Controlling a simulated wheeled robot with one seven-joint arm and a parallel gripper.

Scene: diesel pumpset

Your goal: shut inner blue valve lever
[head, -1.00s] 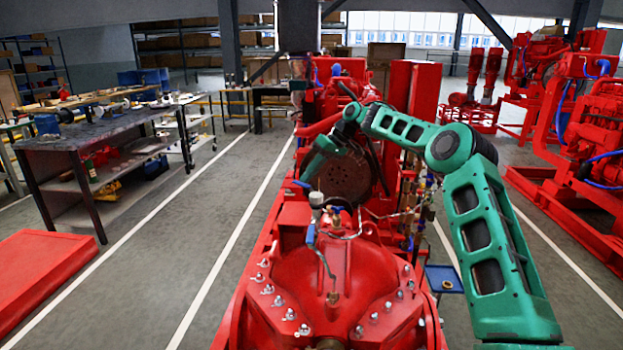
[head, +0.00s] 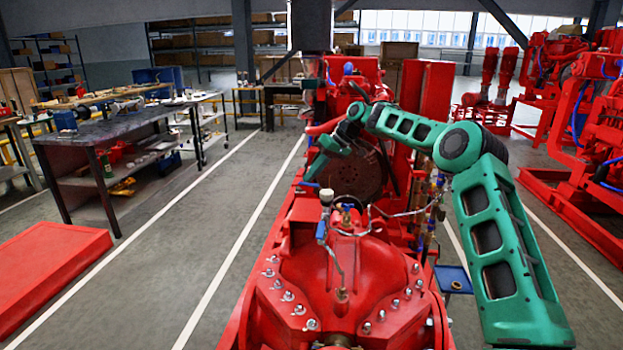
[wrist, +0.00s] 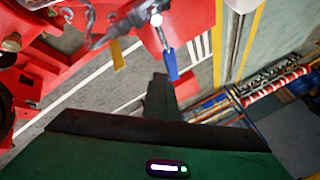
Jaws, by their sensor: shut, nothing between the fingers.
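My gripper (head: 312,172) reaches over the red pumpset in the head view, its fingers small and dark there. In the wrist view its shut, empty fingers (wrist: 161,88) point up the picture. A blue valve lever (wrist: 172,64) hangs from a metal fitting just above and right of the fingertips, apparently apart from them. A blue lever (head: 308,184) shows by the fingertips in the head view. Another blue lever (head: 321,231) stands nearer on the pump casing, with blue parts (head: 347,207) behind it. I cannot tell for certain which is the inner one.
A yellow lever (wrist: 117,57) hangs left of the blue one in the wrist view. Thin pipes (head: 398,212) and red casing (head: 340,265) crowd the area.

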